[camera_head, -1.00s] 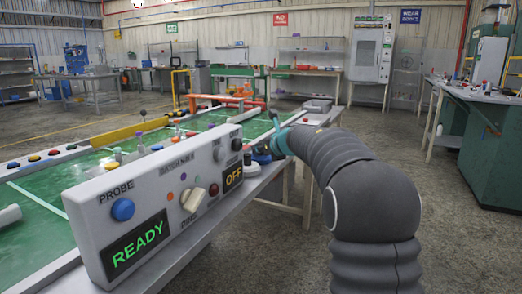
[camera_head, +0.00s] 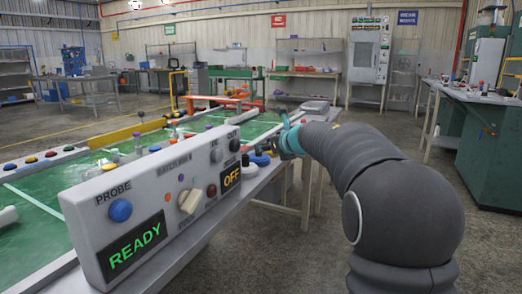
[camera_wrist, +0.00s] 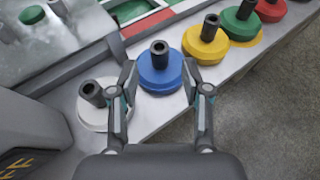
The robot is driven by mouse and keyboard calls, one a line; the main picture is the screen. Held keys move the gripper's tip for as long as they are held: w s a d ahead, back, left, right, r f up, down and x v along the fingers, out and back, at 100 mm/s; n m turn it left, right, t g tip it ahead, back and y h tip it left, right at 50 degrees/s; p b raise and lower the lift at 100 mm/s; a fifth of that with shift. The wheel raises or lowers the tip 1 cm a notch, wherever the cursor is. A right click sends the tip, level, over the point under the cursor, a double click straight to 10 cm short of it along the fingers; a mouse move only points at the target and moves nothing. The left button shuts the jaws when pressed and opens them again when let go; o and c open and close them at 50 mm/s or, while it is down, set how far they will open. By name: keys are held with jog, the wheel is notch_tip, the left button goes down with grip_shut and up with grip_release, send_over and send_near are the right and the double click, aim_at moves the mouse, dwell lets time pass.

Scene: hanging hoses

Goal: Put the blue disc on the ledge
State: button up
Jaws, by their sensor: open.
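The blue disc (camera_wrist: 160,74) has a dark upright post or knob at its middle. In the wrist view it sits on a grey ledge-like strip (camera_wrist: 150,112), in a row with other discs. In the head view the blue disc (camera_head: 259,158) is small, just behind the panel's right end. My gripper (camera_wrist: 160,82) is open, with one finger on each side of the blue disc's near part. I cannot tell whether the fingers touch it. In the head view my gripper (camera_head: 284,136) is over the bench edge, partly hidden by my arm.
A white disc (camera_wrist: 100,108) stands close to the left finger. Yellow (camera_wrist: 206,44), green (camera_wrist: 242,24) and red (camera_wrist: 270,8) discs continue the row to the right. The control panel (camera_head: 160,205) stands left of my arm. Open floor lies right of the bench.

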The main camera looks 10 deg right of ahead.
jog(key=v, duration=0.6)
jog(key=shift+s, duration=0.1)
jog(key=s+d+r+m+t+h, duration=0.3)
jog(key=s+r+m, duration=0.35)
jog(key=m, duration=0.65)
jog(key=s+d+f+m+g+h, duration=0.1)
jog(key=s+f+m+h, duration=0.15)
jog(key=s+m, duration=0.35)
jog(key=s+d+f+m+g+h, duration=0.1)
jog(key=s+f+m+h, duration=0.15)
jog(key=s+m, duration=0.3)
jog(key=s+a+f+m+g+y, duration=0.1)
jog(key=s+a+f+m+g, duration=0.3)
jog(key=s+f+m, duration=0.3)
jog(key=s+a+f+m+g+y, duration=0.2)
jog(key=s+a+f+m+g, duration=0.2)
jog(key=s+f+m, duration=0.4)
jog(key=s+a+f, duration=0.1)
jog(key=s+f, duration=0.3)
jog(key=s, duration=0.5)
jog(key=shift+s+f, duration=0.3)
jog(key=shift+f, duration=0.1)
